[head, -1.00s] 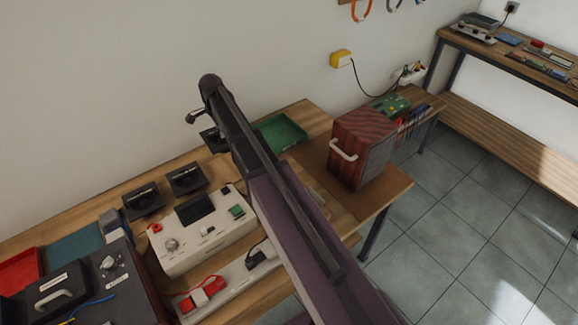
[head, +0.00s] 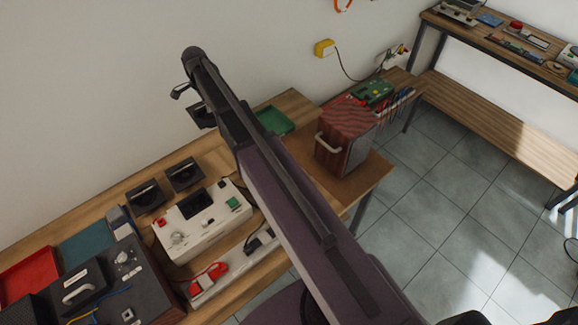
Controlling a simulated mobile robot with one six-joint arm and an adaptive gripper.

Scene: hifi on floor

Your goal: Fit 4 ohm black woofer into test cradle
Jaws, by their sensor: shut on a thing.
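My arm reaches up across the middle of the head view. My gripper (head: 182,91) shows in part near its far end, left of the arm, with a grey metal finger visible. It is shut on a dark, blocky thing (head: 200,114), probably the black woofer, held in front of the wall above the bench; its label is unreadable and the arm hides part of it. Two black square units with dark round centres, a left one (head: 146,196) and a right one (head: 183,174), stand on the bench below. I cannot tell which thing is the test cradle.
A white instrument box (head: 172,236) sits on the wooden bench, with a dark panel unit (head: 135,277) and red tray (head: 30,278) at left. A green tray (head: 274,120) and reddish wooden speaker box (head: 338,145) stand right. Tiled floor (head: 440,215) is clear at right.

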